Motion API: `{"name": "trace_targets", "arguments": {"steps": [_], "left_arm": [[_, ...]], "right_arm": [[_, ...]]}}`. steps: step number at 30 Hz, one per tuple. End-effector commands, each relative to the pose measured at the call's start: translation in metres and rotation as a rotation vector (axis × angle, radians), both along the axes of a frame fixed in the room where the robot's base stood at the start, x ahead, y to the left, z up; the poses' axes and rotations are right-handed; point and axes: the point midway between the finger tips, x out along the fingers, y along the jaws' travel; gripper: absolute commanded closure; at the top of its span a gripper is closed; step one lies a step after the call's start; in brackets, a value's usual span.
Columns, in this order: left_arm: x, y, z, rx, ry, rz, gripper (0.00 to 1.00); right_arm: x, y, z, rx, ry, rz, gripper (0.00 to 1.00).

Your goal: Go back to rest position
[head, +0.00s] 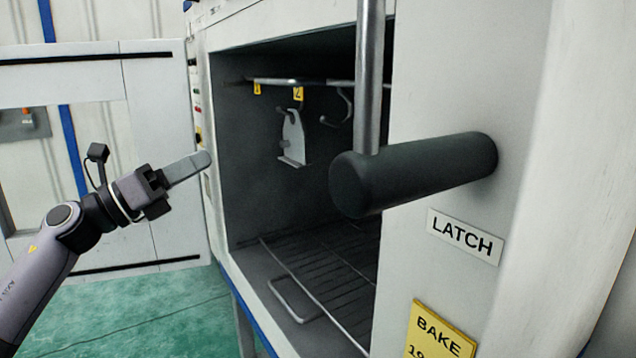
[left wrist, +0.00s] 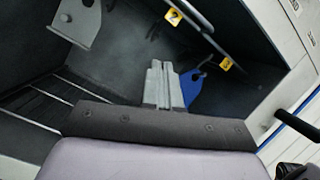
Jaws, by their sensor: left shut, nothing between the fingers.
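My left gripper (head: 205,160) is at the left in the head view, outside the oven opening near its left edge. Its fingers are shut together and empty, and they also show in the left wrist view (left wrist: 164,84). A grey metal part (head: 292,140) hangs inside the oven below the yellow tag 2 (head: 298,94). In the left wrist view a blue part (left wrist: 194,92) hangs near another yellow tag (left wrist: 226,64), partly hidden by the fingers. My right gripper is not in view.
The oven's rail (head: 320,83) carries an empty hook (head: 346,105). A wire rack (head: 330,285) lies below. The oven door (head: 165,130) stands open at the left. A thick dark latch bar (head: 430,172) juts out at the right. Green floor is clear at lower left.

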Motion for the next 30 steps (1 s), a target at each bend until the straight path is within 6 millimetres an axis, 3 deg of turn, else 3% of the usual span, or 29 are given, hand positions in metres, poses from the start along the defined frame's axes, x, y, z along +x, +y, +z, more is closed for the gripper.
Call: {"name": "trace_targets", "arguments": {"steps": [1, 11, 17, 23, 30], "left_arm": [[-0.002, -0.006, -0.024, -0.082, 0.077, -0.016, 1.00], [-0.024, -0.014, -0.155, -0.629, 0.571, -0.031, 1.00], [-0.054, -0.010, -0.242, -0.969, 0.884, 0.024, 1.00], [-0.104, -0.004, -0.332, -1.312, 1.190, 0.132, 1.00], [-0.193, -0.002, -0.431, -1.732, 1.521, 0.333, 1.00]], "right_arm": [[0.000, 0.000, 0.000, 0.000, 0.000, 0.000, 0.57], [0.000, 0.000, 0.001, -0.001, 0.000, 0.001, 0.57], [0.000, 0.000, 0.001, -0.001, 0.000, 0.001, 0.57], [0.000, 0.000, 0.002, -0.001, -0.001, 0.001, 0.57], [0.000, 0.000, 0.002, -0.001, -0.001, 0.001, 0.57]]}}
